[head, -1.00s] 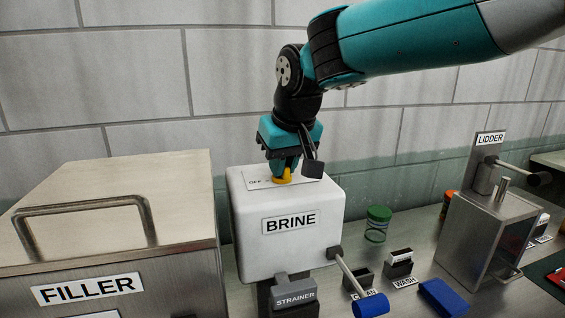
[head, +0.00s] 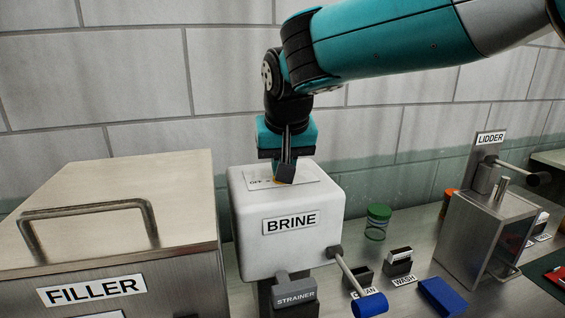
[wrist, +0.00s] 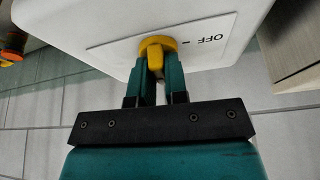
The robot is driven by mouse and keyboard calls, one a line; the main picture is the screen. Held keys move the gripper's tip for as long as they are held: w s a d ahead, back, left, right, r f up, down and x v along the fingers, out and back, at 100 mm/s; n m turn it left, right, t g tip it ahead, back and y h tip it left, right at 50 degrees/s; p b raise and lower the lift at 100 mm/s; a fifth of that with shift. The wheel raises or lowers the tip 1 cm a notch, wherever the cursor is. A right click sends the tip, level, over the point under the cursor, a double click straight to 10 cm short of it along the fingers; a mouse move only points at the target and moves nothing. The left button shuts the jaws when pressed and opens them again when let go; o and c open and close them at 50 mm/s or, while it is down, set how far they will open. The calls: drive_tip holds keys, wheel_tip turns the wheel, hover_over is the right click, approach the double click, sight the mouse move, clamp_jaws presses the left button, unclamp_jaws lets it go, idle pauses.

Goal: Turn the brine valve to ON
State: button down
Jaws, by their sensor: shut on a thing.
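The brine box (head: 287,245) is white with a BRINE label on its front. A plate on its top (head: 306,177) carries the word OFF near its left end. The yellow brine valve knob shows in the wrist view (wrist: 157,48), with its bar between my fingers. In the head view my gripper (head: 284,172) comes down onto the box top from above and mostly hides the knob. In the wrist view my gripper (wrist: 154,72) is shut on the knob's bar. OFF and its dash mark lie right of the knob there; an ON mark is not visible.
The FILLER cabinet (head: 110,240) with a bar handle stands at left. A strainer lever (head: 294,292) and a blue-ended lever (head: 368,304) stick out in front of the box. A green-lidded jar (head: 377,221) and the lidder (head: 490,230) are at right. The tiled wall is behind.

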drive_tip(key=shift+r, duration=0.1)
drive_tip(key=c, duration=1.1)
unclamp_jaws()
drive_tip(key=shift+c, duration=0.2)
drive_tip(key=p+v, duration=0.1)
drive_tip(key=v, duration=1.6)
drive_tip(key=shift+s+r, duration=0.1)
